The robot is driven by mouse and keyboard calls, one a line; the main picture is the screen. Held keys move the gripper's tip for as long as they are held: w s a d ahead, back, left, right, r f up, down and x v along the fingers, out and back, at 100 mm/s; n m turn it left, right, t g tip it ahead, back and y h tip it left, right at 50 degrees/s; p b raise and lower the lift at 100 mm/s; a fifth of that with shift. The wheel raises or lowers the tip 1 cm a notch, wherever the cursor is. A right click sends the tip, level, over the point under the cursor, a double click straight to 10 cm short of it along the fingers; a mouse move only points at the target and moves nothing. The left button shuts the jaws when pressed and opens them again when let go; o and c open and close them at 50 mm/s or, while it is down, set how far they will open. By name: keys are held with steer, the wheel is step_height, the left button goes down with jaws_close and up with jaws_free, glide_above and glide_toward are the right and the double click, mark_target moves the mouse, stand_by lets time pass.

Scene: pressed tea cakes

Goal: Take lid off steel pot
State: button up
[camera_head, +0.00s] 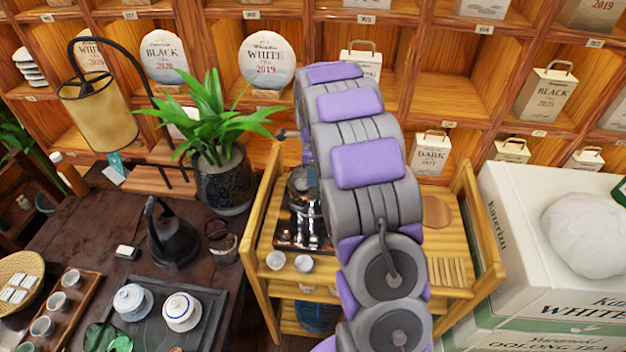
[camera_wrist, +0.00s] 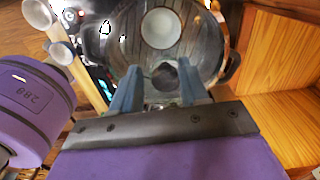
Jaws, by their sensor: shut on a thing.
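The shiny steel pot (camera_head: 303,205) stands on a dark hob on the wooden tea cart, partly hidden behind my arm. In the wrist view, the pot (camera_wrist: 108,45) fills the upper middle, with a pale round patch on the shiny surface. My gripper (camera_wrist: 160,76) has its two blue-grey fingers on either side of the lid's dark knob (camera_wrist: 166,77) and is shut on it. The lid's rim is hard to make out, and I cannot tell whether the lid is raised. My arm hides the gripper in the head view.
Two white cups (camera_head: 288,262) stand on the cart (camera_head: 262,215) in front of the hob. A potted plant (camera_head: 222,180) and a black kettle (camera_head: 172,235) are to the left. White tea boxes (camera_head: 520,275) stand to the right. Wooden shelves (camera_head: 470,75) rise behind.

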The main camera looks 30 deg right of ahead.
steer(key=shift+d+f, duration=0.1)
steer(key=shift+f, duration=0.15)
steer(key=shift+c, duration=0.7)
steer(key=shift+r, duration=0.1)
jaws_close()
steer(key=shift+w+d+r+p, duration=0.15)
steer(key=shift+w+r+p, duration=0.2)
steer(key=shift+r, duration=0.15)
step_height(320, 180, up, 2)
steer(key=shift+s+d+r+p, duration=0.1)
steer(key=shift+p, duration=0.3)
steer(key=shift+s+r, duration=0.15)
steer(key=shift+s, duration=0.05)
steer(key=s+a+r+p, duration=0.1)
steer(key=s+a+p, duration=0.2)
steer(key=s, duration=1.1)
steer(key=shift+s+a+r, duration=0.15)
steer(key=shift+s+a, duration=0.1)
steer(key=shift+a, duration=1.4)
